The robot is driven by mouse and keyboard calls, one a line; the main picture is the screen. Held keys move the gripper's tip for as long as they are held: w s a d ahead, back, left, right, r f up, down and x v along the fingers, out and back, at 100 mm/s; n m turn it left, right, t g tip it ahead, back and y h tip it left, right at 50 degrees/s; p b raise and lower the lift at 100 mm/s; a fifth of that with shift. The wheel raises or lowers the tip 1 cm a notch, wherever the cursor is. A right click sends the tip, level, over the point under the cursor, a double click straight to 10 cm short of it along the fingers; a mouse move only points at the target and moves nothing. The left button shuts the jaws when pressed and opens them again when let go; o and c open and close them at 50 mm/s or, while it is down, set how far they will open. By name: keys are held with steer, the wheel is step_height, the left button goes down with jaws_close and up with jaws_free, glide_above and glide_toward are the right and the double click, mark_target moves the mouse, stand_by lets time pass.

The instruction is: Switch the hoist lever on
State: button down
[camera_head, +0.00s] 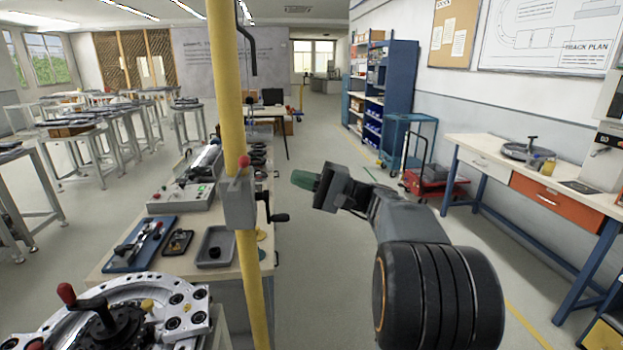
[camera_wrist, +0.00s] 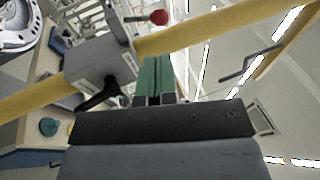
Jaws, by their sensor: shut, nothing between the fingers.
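A grey box (camera_head: 238,203) is fixed on a yellow post (camera_head: 228,90) left of my gripper. A short lever with a red knob (camera_head: 244,161) points up from the box. A black crank handle (camera_head: 278,217) sticks out of the box's right side. In the wrist view the red knob (camera_wrist: 159,17) is beyond my fingertips, and the grey box (camera_wrist: 98,62) is to their left. My gripper (camera_head: 301,180) has green fingers, which are shut and empty. It is right of the post, apart from the knob and the crank. The wrist view also shows the closed fingers (camera_wrist: 156,72).
A workbench (camera_head: 125,262) with trays and a control box (camera_head: 181,197) stands behind the post. A metal ring fixture (camera_head: 150,290) with another red-knobbed lever is at the lower left. A side bench (camera_head: 470,150) stands at the right. The aisle floor between is clear.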

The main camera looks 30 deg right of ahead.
steer(key=p+x, duration=0.2)
steer(key=x, duration=0.7)
